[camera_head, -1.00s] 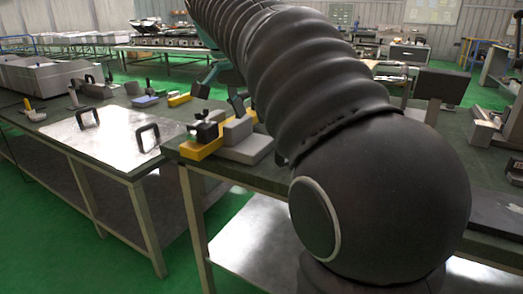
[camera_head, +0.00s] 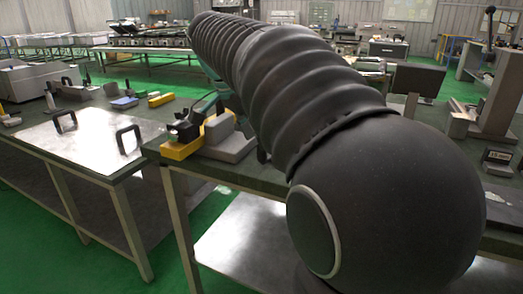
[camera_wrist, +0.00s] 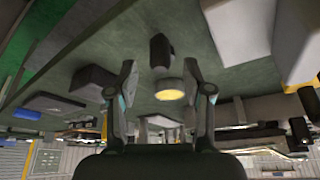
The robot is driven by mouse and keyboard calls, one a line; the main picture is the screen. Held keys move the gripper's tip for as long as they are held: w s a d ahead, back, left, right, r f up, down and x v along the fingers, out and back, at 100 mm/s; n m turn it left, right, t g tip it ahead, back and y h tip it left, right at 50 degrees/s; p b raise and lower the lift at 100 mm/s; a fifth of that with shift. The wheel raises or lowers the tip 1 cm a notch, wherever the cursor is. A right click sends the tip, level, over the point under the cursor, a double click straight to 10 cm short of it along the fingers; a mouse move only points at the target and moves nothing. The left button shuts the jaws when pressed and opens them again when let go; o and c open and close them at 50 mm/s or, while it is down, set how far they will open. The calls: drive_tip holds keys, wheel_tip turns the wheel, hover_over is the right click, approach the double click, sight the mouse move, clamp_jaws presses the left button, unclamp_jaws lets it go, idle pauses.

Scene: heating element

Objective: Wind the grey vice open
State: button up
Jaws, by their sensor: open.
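A grey blocky device (camera_head: 231,145) stands on the near bench, beside a black clamp-like device (camera_head: 186,127) on a yellow base (camera_head: 184,149). I cannot tell for sure which thing is the grey vice. In the head view my own arm hides my gripper and much of the bench. In the wrist view my gripper (camera_wrist: 159,82) is open, its two fingers apart with nothing held between them. A dark part with a round yellow face (camera_wrist: 170,90) shows beyond and between the fingers, apart from them. The wrist view looks upside down.
A bench with a shiny metal plate (camera_head: 92,138) and two black handles is at the left. Pale grey blocks (camera_wrist: 240,28) and a dark box (camera_wrist: 92,82) show in the wrist view. A grey machine stand (camera_head: 498,105) is at the right. Green floor shows between benches.

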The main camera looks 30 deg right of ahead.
sight(262, 161)
drive_tip(key=shift+x, duration=2.3)
clamp_jaws()
